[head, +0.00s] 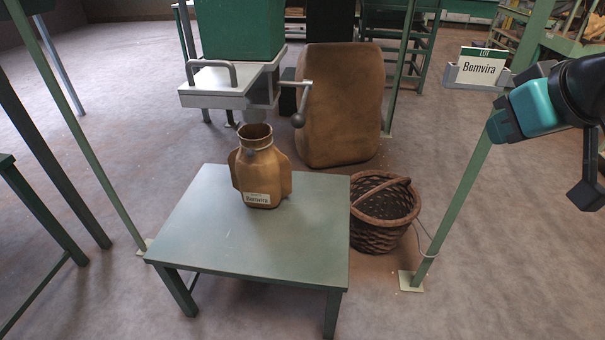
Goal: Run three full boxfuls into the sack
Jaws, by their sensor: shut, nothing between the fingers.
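A green hopper (240,30) stands at the back centre, with a pale grey measuring box (215,82) under it. The box has a grey bar handle (211,72) at its front left. A lever with a round knob (298,119) sticks out at the right. A short spout (262,112) points down over the open mouth of a brown sack (262,175) labelled "Bemvira". The sack stands upright on a green table (230,250). The fill inside box and sack is hidden. My gripper (503,125) is at the upper right, shut and empty, well away from the hopper.
A large brown bale-like sack (342,105) stands behind the table. A wicker basket (383,220) is on the floor at the table's right. A green post (455,205) rises between basket and my arm. A sign (482,68) reads "LOT Bemvira". Floor at the front right is clear.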

